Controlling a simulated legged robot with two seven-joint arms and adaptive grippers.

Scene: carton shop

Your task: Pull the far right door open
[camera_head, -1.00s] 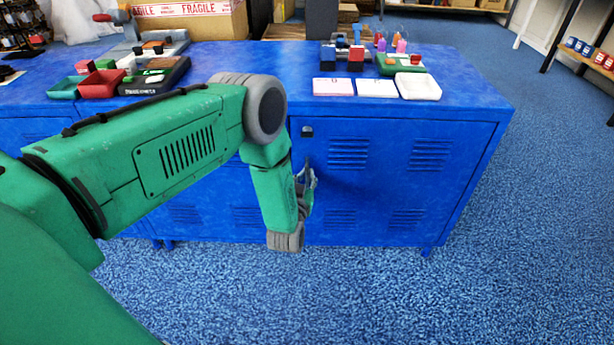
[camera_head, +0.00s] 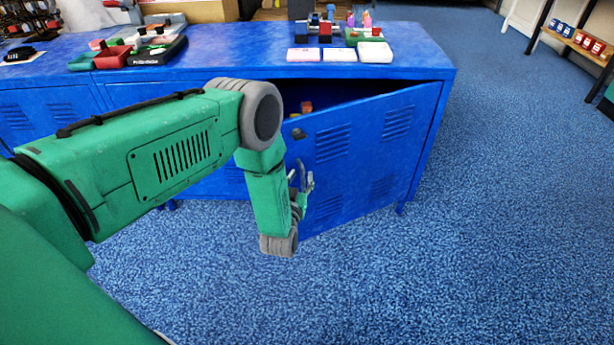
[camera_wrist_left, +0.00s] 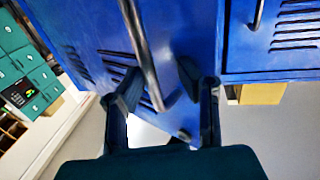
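The far right door (camera_head: 350,150) of the blue cabinet is blue metal with louvred vents. It stands partly open, swung toward me, with a dark gap above its top edge. My left gripper (camera_head: 301,183) is at the door's free left edge, by the handle. In the left wrist view the door's long metal handle (camera_wrist_left: 143,50) runs between the two fingers of my left gripper (camera_wrist_left: 160,78). The fingers are spread, with visible space between the right finger and the handle. Whether the left finger touches it I cannot tell. My right gripper is not in view.
Small red and yellow items (camera_head: 306,107) show inside the cabinet. White trays (camera_head: 340,55) and small parts stand on the cabinet top (camera_head: 410,65). Red and green bins (camera_head: 112,57) are at the left. Blue carpet (camera_head: 500,200) is clear to the right and in front.

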